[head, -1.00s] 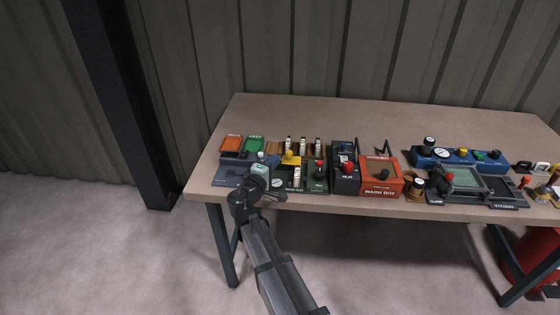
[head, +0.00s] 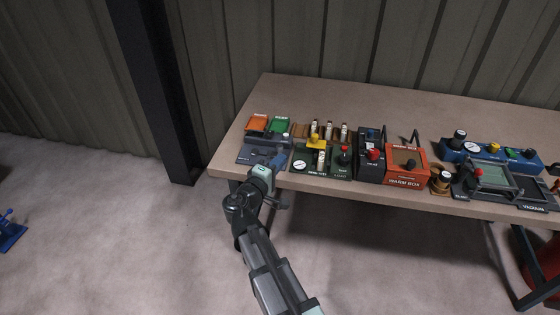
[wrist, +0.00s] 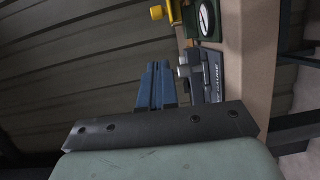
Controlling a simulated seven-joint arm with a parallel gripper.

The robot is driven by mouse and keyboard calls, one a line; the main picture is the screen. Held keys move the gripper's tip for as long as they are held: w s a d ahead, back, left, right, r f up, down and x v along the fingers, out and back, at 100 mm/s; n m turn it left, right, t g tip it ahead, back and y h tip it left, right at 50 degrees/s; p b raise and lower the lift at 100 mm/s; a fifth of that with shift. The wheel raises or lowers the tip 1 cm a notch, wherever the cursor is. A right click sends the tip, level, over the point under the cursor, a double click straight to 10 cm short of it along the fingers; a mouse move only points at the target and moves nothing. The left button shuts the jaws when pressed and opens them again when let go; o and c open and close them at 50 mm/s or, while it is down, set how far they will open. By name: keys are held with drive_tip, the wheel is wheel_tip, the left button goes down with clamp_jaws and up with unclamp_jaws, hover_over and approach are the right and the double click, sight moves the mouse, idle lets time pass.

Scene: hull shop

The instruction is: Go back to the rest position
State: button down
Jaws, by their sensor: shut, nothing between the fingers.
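My gripper (head: 279,158) is at the front edge of the workbench (head: 330,92), near its left end. Its two blue fingers (wrist: 156,84) are together in the wrist view, with nothing held between them. In the head view the fingers overlap the dark blue-grey panel (head: 252,153) at the bench's front left. I cannot tell how far above the panel they are.
Beside the panel are orange (head: 257,122) and green (head: 279,125) trays and a green test unit with a gauge (head: 299,164). A warm box (head: 405,164) and a blue knob unit (head: 500,154) stand to the right. Open floor (head: 130,240) lies left and in front.

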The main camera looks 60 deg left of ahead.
idle(0.4)
